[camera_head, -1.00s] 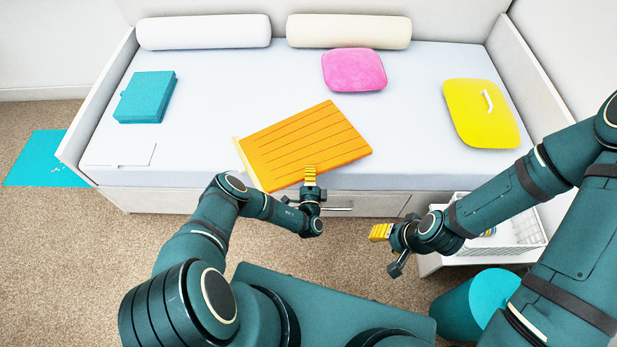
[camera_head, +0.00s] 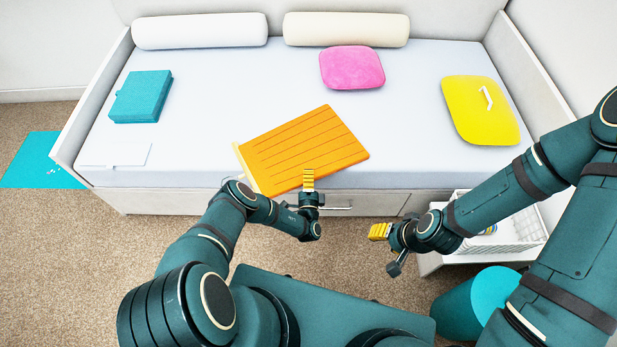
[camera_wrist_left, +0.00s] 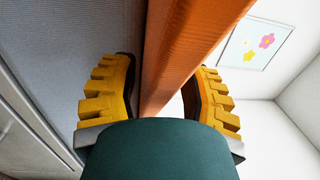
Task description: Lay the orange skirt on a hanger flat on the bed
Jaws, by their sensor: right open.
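The orange skirt (camera_head: 312,148) extends over the bed (camera_head: 230,110) near its front edge, spread out and roughly level. Its pale hanger (camera_head: 242,165) shows along the skirt's left end. My left gripper (camera_head: 309,180) is at the skirt's near edge, with a yellow finger on each side. In the left wrist view the skirt (camera_wrist_left: 185,50) runs between the fingers (camera_wrist_left: 160,100), with the grey bed surface (camera_wrist_left: 90,40) on one side; I cannot tell how much of it touches the bed. My right gripper (camera_head: 380,232) is open and empty, in front of the bed.
A teal box (camera_head: 141,97), a pink cushion (camera_head: 352,68) and a yellow cushion (camera_head: 480,112) lie on the bed. Two bolsters (camera_head: 200,31) line the back. A white basket (camera_head: 515,235) stands right of my right gripper.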

